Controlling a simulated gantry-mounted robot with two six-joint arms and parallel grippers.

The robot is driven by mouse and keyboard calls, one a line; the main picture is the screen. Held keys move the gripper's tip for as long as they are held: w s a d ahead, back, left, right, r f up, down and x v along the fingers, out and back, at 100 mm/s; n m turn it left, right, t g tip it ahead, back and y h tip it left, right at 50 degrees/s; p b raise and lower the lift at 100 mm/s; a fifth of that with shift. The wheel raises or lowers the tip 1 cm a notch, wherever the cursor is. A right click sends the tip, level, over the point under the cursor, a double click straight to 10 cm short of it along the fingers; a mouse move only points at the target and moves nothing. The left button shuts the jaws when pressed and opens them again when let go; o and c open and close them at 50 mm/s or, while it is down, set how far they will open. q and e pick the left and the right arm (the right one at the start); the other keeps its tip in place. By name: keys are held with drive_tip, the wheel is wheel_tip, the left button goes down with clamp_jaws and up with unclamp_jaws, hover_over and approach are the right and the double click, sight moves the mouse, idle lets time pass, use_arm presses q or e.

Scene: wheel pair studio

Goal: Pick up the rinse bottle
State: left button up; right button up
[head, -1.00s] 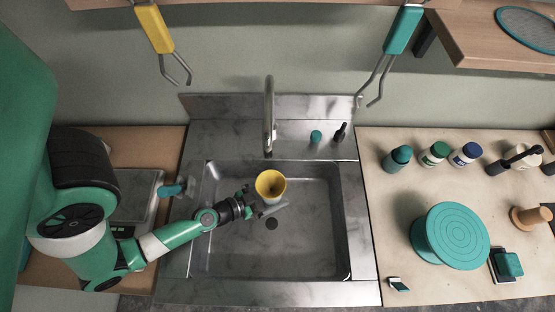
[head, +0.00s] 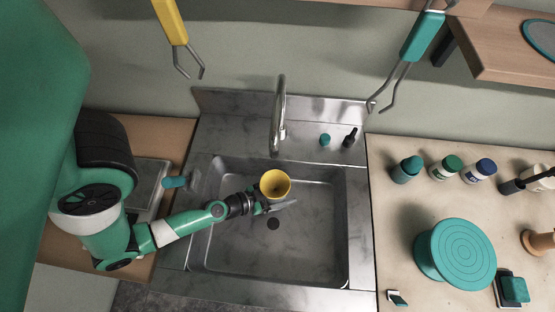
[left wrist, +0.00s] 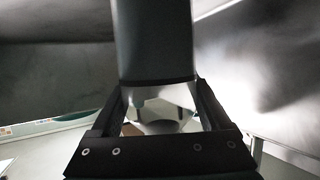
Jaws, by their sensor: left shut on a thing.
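My left gripper (head: 262,206) is over the sink, shut on a cup (head: 275,184) with a yellow inside. In the left wrist view, a dark grey body with a pale lower part, likely this cup (left wrist: 153,45), fills the gap between the fingers (left wrist: 160,110). No bottle is plainly marked as the rinse bottle. A slim black bottle (head: 349,138) stands on the ledge behind the sink, and a teal bottle (head: 406,169) stands on the right counter. Both are apart from my gripper. My right gripper is out of view.
The steel sink (head: 315,245) has a tall faucet (head: 279,110) at its back. A small teal item (head: 325,140) sits beside the black bottle. Jars (head: 480,170) and a teal turntable (head: 462,252) occupy the right counter. Yellow tongs (head: 175,30) and teal tongs (head: 420,40) hang above.

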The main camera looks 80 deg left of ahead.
sight(280, 182)
use_arm(q)
wheel_tip(280, 182, up, 9)
drive_tip(key=p, duration=0.7)
drive_tip(key=shift+r, duration=0.55)
